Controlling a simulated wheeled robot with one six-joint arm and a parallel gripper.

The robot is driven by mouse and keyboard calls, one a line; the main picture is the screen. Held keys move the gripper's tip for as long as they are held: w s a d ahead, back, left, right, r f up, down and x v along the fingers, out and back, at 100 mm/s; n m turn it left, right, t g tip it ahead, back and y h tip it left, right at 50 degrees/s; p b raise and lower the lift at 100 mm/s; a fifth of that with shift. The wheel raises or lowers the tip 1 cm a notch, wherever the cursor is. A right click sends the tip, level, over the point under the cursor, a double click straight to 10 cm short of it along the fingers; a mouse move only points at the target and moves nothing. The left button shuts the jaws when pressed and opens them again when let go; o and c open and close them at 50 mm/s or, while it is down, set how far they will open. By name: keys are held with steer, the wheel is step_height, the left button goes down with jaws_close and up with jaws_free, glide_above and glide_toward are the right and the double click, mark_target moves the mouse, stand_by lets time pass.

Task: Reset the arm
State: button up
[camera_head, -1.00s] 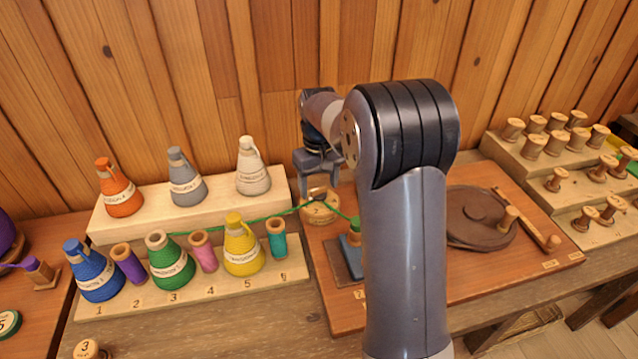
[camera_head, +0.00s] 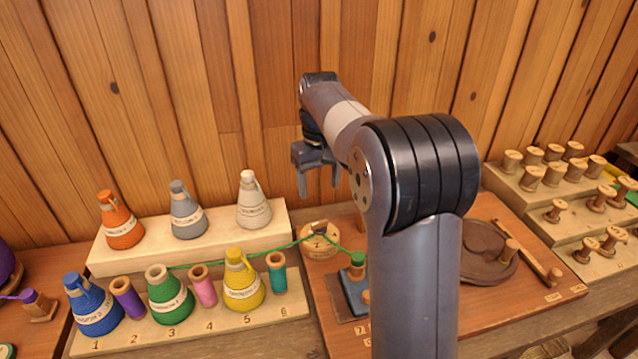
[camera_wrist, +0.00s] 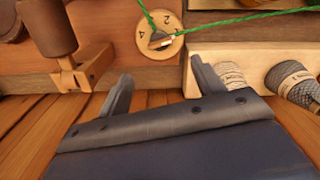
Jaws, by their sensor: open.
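My gripper (camera_head: 318,182) is open and empty, raised in front of the plank wall above the back of the bench. In the wrist view its two fingers (camera_wrist: 158,92) stand apart with nothing between them. Below it in the head view is a round wooden disc (camera_head: 320,240) with a dark piece on top. The disc also shows in the wrist view (camera_wrist: 172,48), marked with numbers. A green thread (camera_head: 270,247) runs from the green cone (camera_head: 168,300) past the disc to a small green-topped spool (camera_head: 357,262). My arm hides part of the board on the right.
A two-step wooden rack (camera_head: 280,220) holds several coloured cones and wooden tubes at left. A brown turntable with a crank (camera_head: 475,250) is on the board at right. Stepped racks of bare spools (camera_head: 555,212) stand far right. The plank wall (camera_head: 240,100) is close behind my gripper.

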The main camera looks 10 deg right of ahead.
mark_target(320, 222)
steer(key=shift+f, duration=0.1)
step_height(320, 222, down, 11)
steer(key=shift+f+b, duration=0.1)
steer(key=shift+b, duration=0.5)
steer(key=shift+r+n+b, duration=0.25)
steer(key=shift+n+b, duration=0.35)
steer(key=shift+n, duration=0.5)
steer(key=shift+r, duration=0.1)
